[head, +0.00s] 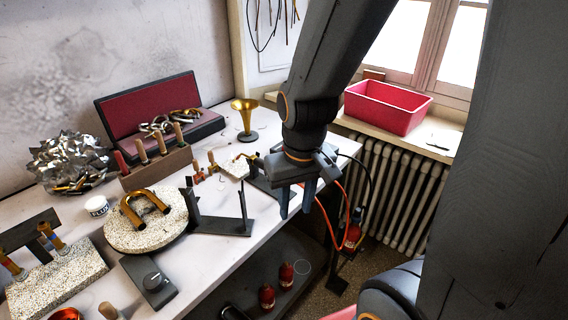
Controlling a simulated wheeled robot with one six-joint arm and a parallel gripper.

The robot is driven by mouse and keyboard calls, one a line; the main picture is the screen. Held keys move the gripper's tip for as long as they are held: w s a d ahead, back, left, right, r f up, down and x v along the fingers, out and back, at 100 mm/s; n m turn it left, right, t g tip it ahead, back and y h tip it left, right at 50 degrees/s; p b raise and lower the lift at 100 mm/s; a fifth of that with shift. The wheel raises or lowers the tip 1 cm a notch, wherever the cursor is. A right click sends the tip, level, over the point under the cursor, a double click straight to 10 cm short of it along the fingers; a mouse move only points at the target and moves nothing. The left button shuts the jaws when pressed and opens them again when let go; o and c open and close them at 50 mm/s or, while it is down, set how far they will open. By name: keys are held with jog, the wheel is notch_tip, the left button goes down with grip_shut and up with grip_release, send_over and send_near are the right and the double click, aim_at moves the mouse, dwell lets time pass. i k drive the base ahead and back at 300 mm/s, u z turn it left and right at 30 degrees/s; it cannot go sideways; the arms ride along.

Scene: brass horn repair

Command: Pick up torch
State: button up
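My gripper (297,203) hangs fingers down over the right edge of the white workbench (215,258). Its two fingers are apart with nothing seen between them. A small brass-tipped piece (249,158), which may be the torch, lies on the bench just left of my gripper, partly hidden behind my wrist. I cannot tell its full shape. An orange-red hose (322,215) and a dark hose (368,180) run down past the bench's right side toward a red bottle (351,237) near the floor.
A dark metal stand (222,226) and a speckled round plate (150,238) with a bent brass tube (130,212) are left of my gripper. A brass horn bell (245,112) stands behind. A radiator (395,185) and red bin (388,108) are at right.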

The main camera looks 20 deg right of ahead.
aim_at(258, 162)
jog(key=u, duration=0.05)
jog(key=k, duration=0.5)
jog(key=z, duration=0.95)
jog(key=i, duration=0.85)
jog(key=u, duration=1.85)
